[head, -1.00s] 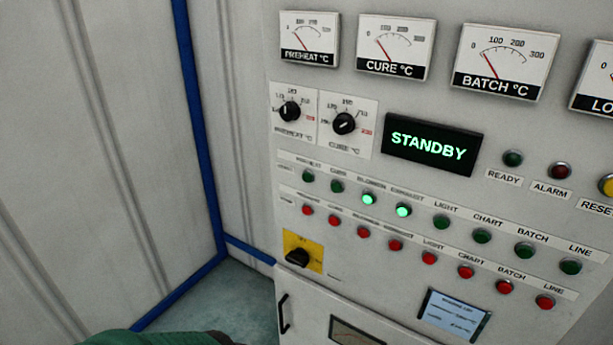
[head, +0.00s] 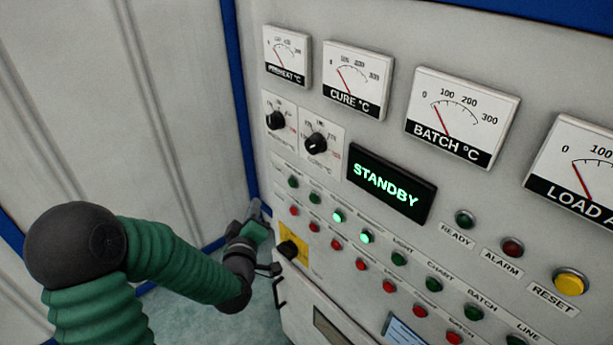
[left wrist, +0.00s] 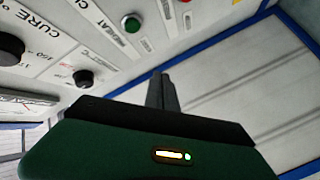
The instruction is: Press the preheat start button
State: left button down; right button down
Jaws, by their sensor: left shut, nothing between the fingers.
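The preheat start button (head: 293,182) is the unlit green button at the left end of the upper button row on the grey panel. A green button (left wrist: 130,24) beside a PREHEAT label shows in the left wrist view. My left gripper (head: 254,210) is left of the button rows and a little lower than the preheat button, apart from it. In the left wrist view its fingers (left wrist: 161,90) are together and empty, with the button beyond them. My right gripper is in neither view.
A red button (head: 294,211) sits just below the preheat button. The cure knob (head: 316,144) and preheat knob (head: 276,120) are above. A black switch on a yellow plate (head: 290,249) is close to my gripper. The display (head: 392,186) reads STANDBY. A ribbed wall stands left.

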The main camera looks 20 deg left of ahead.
aim_at(293, 182)
pick_arm(q)
jog(key=w+d+b, duration=0.1)
jog(key=w+d, duration=0.2)
jog(key=w, duration=0.4)
jog(key=shift+w, duration=0.35)
jog(key=shift+d, duration=0.15)
dwell(0.5)
dwell(1.5)
jog(key=shift+w+d+r+b, duration=0.15)
jog(key=shift+w+d+b, duration=0.05)
jog(key=shift+w+b, duration=0.1)
